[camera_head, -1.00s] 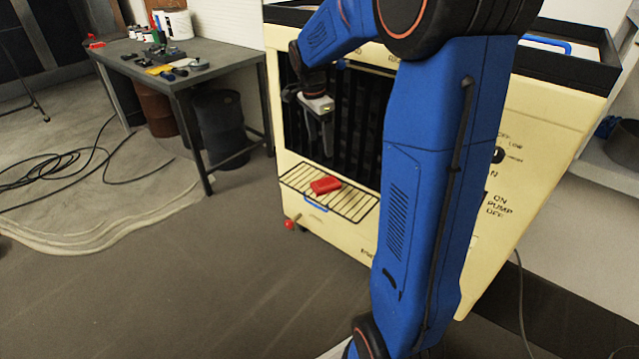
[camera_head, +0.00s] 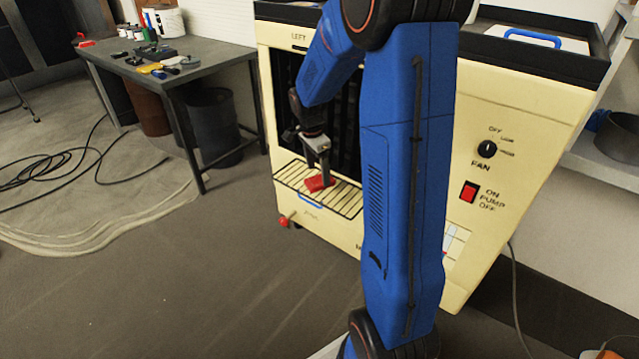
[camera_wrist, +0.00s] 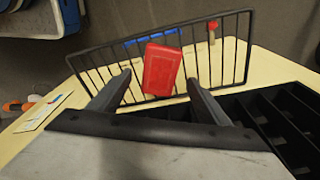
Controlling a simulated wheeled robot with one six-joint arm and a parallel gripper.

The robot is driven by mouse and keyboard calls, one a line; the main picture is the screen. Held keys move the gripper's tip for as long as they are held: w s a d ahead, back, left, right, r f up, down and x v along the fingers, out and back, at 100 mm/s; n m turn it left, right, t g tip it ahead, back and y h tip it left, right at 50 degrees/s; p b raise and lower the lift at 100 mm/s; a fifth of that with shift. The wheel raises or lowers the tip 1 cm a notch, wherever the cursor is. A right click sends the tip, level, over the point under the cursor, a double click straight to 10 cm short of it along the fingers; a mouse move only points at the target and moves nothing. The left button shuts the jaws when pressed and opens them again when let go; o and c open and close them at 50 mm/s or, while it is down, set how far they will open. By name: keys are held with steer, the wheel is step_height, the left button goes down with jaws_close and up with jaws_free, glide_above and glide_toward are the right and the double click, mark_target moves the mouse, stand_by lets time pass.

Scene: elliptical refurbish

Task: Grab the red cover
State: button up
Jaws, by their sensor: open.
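The red cover (camera_head: 318,183) lies on the wire rack (camera_head: 346,203) at the front of the cream machine. In the wrist view the red cover (camera_wrist: 161,69) is a small red block on the rack's bars (camera_wrist: 241,50). My gripper (camera_head: 322,174) is just above the cover and partly hides it in the head view. In the wrist view my gripper (camera_wrist: 156,80) is open, with one finger to each side of the cover. Whether the fingertips are level with the cover is hard to tell.
The cream machine (camera_head: 540,105) has a fan knob (camera_head: 487,149), a red pump switch (camera_head: 468,191) and dark slats behind the rack. A red valve knob (camera_head: 283,222) sticks out below the rack. A workbench (camera_head: 215,58) stands at the left. The floor in front is clear.

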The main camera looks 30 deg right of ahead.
mark_target(319, 180)
steer(key=shift+d+f, duration=0.2)
steer(key=shift+f, duration=1.35)
steer(key=c, duration=1.5)
steer(key=shift+o, duration=0.2)
steer(key=shift+r, duration=0.1)
